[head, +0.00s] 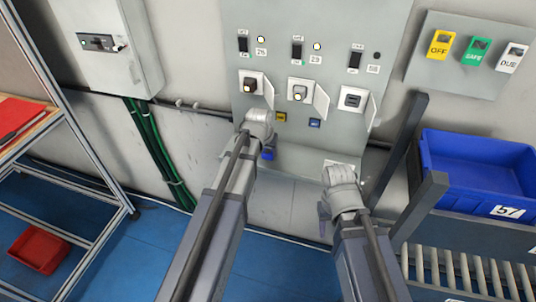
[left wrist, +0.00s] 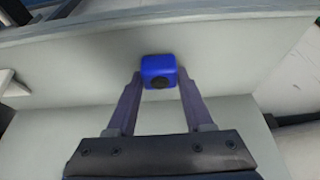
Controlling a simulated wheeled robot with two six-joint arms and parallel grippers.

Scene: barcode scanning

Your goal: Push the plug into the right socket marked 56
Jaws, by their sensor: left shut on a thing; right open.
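My left gripper (head: 264,148) is shut on a blue plug (left wrist: 158,66), in front of the lower part of the grey panel (head: 333,135). The plug, with a dark round spot on its face, sits between the fingertips in the left wrist view; a bit of blue shows below the gripper in the head view. The right socket (head: 352,98) on the panel has a dark face and an open flap; its tag (head: 374,69) is too small to read surely. The plug is below and left of this socket, apart from it. My right gripper (head: 325,212) is open, low before the wall.
Switches sit above the sockets. A shelf frame (head: 85,150) stands left.

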